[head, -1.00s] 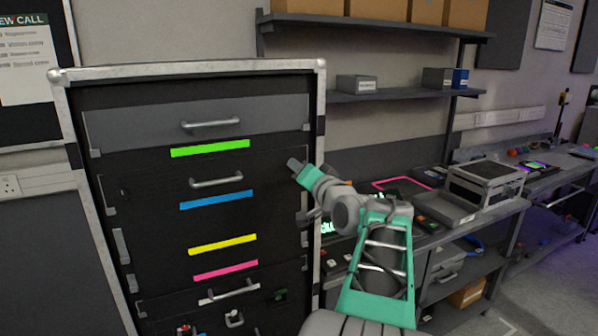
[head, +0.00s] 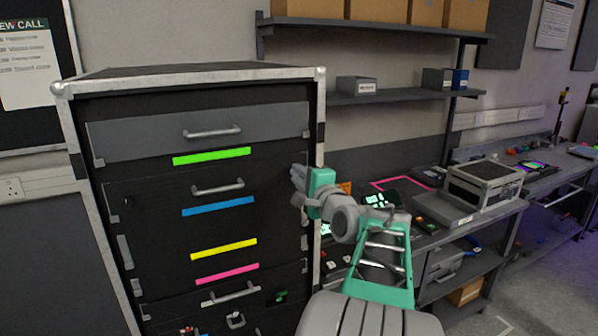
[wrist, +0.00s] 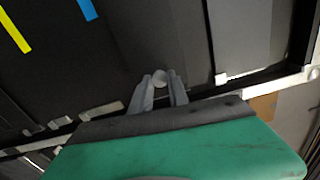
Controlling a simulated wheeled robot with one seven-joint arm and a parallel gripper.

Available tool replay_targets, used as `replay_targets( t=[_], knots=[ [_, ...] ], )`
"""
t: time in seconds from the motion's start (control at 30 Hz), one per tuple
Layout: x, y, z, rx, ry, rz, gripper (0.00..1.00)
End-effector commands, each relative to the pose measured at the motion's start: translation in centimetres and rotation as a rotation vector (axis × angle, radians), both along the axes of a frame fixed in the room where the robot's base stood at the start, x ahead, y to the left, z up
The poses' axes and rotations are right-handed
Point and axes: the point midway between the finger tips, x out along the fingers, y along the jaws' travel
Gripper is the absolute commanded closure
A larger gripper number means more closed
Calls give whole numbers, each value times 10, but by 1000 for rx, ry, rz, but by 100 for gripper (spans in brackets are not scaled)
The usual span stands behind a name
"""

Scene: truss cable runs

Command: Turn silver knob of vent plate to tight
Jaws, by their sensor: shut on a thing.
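The silver knob (wrist: 160,78) is a small pale round piece between the fingertips in the wrist view. My gripper (wrist: 159,88) is shut on it, one finger on each side. In the head view my gripper (head: 297,175) is at the right edge of the black cabinet front, and the knob is hidden behind the fingers. The dark panel (wrist: 165,40) behind the knob appears to be the vent plate; its full outline is hard to make out. I cannot tell how far the knob is turned.
The tall cabinet (head: 190,72) has silver-edged corners, drawer handles and green, blue, yellow and pink strips. To its right a workbench (head: 455,235) carries a grey case (head: 485,182), with a shelf (head: 375,97) above. Floor at the lower right is clear.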

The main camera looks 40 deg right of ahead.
Motion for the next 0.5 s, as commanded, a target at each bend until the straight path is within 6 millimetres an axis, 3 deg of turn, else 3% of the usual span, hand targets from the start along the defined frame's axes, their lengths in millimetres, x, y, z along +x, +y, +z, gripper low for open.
replay_targets(
  t=[0.5],
  knots=[
    [0, 0, 0, 177, -52, 0, 100]
  ],
)
